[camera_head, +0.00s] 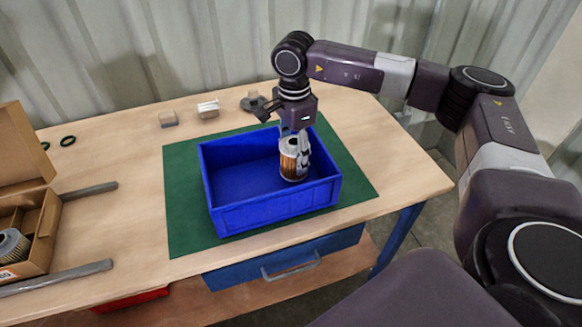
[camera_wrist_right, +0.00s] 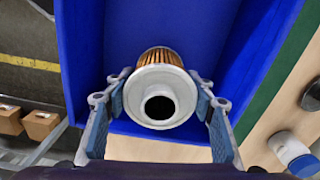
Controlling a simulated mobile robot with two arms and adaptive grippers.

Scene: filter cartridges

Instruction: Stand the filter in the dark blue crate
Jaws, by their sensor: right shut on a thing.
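The filter (camera_head: 292,160), a pleated orange-brown cylinder with pale end caps, is inside the right part of the dark blue crate (camera_head: 277,213), roughly upright. Whether its lower end touches the crate floor is unclear. My right gripper (camera_head: 303,155) is shut on the filter from above. In the right wrist view the filter (camera_wrist_right: 160,98) shows its pale end cap with a dark centre hole, between the two finger pads of the gripper (camera_wrist_right: 162,88). Blue crate walls (camera_wrist_right: 85,60) surround it there. My left gripper is in neither view.
The crate stands on a green mat (camera_head: 182,200) on a wooden table (camera_head: 110,150). An open cardboard box (camera_head: 38,235) at left holds another filter (camera_head: 12,243). Grey bars (camera_head: 90,190), black rings (camera_head: 67,141) and small blocks (camera_head: 208,108) lie around. The crate's left part is empty.

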